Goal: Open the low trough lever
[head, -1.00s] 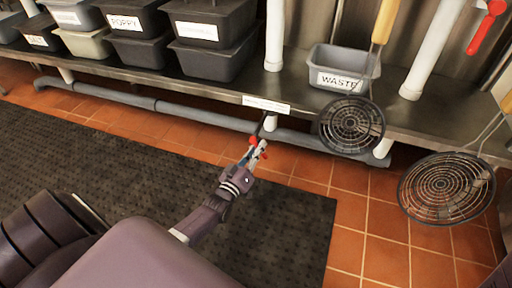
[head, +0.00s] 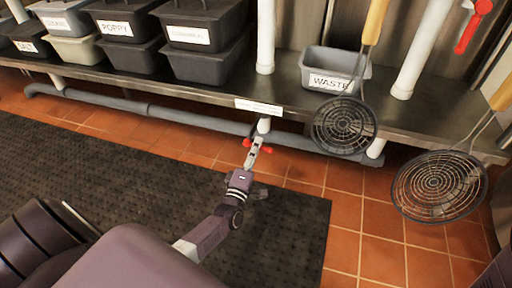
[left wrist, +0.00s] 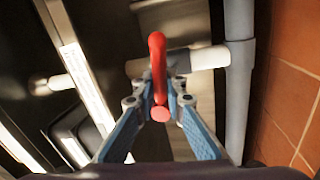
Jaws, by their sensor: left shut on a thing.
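The low trough lever (left wrist: 157,58) is a red handle on a pale valve stub below the steel shelf. In the left wrist view it stands between the blue fingers of my left gripper (left wrist: 158,98), which are shut on it. In the head view my left gripper (head: 254,154) reaches up to the pipe under the shelf, and small red parts of the lever (head: 247,143) show beside its fingers. The fingers hide much of the lever there. My right gripper is not in view.
A grey pipe (head: 190,118) runs low under the steel shelf (head: 292,98). A WASTE bin (head: 335,70) and lidded tubs stand on the shelf. Two wire skimmers (head: 344,125) hang at the right. Another red lever (head: 474,25) is higher up. A dark mat (head: 120,185) covers the floor.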

